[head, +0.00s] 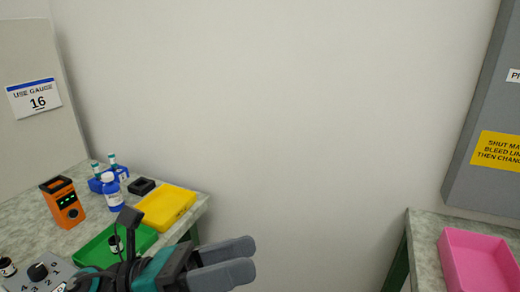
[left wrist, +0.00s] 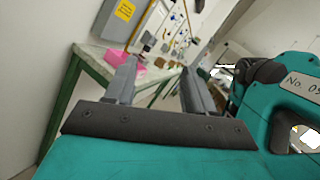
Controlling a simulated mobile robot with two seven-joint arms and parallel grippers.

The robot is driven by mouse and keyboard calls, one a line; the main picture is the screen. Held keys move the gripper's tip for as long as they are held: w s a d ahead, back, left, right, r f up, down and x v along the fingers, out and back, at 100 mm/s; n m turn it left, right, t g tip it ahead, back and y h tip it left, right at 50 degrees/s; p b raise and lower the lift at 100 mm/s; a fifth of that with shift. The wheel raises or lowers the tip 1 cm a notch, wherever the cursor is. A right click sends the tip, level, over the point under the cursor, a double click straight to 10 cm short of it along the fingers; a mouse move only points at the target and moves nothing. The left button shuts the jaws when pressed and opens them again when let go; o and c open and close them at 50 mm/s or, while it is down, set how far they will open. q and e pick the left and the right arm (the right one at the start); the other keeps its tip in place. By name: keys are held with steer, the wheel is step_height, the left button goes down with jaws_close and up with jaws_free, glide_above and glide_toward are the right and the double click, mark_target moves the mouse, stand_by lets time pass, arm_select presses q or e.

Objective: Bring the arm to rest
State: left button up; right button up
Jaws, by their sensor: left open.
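My left gripper (head: 240,262) reaches in from the bottom left of the head view. Its two grey fingers point right and stand apart with nothing between them. It is in front of the gap between the two benches, touching nothing that I can see. In the left wrist view the open fingers (left wrist: 155,85) show again, with a far bench beyond them. My right gripper is in neither view.
The left bench (head: 25,215) holds a green tray (head: 98,250), a yellow tray (head: 165,207), an orange meter (head: 63,203), a blue-white bottle (head: 112,192) and a grey dial box (head: 45,270). A pink tray (head: 475,262) sits on the right bench (head: 424,235). Between the benches is bare wall.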

arm_select(q)
steer(key=w+a+f+n+t+y+p, duration=0.1)
steer(key=w+a+f+n+t+y, duration=0.3)
steer(key=n, duration=0.6)
steer(key=w+a+f+n+t+y, duration=0.1)
steer(key=a+f+n+t+y, duration=0.15)
steer(key=n+t, duration=0.5)
steer(key=w+a+f+n+t+y+p, duration=0.1)
steer(key=w+a+f+n+t+y, duration=0.2)
steer(key=n, duration=0.8)
steer(key=s+a+f+n+g+y, duration=0.2)
steer(key=s+f+n+g+y, duration=0.1)
steer(key=f+n, duration=0.5)
steer(key=s+a+f+n+g+y, duration=0.2)
steer(key=s+f+n+y, duration=0.4)
steer(key=f, duration=0.7)
steer(key=shift+s+a+n+g+p, duration=0.4)
steer(key=shift+s+n+g, duration=0.25)
steer(key=shift+s+n, duration=0.45)
steer(key=shift+w, duration=0.15)
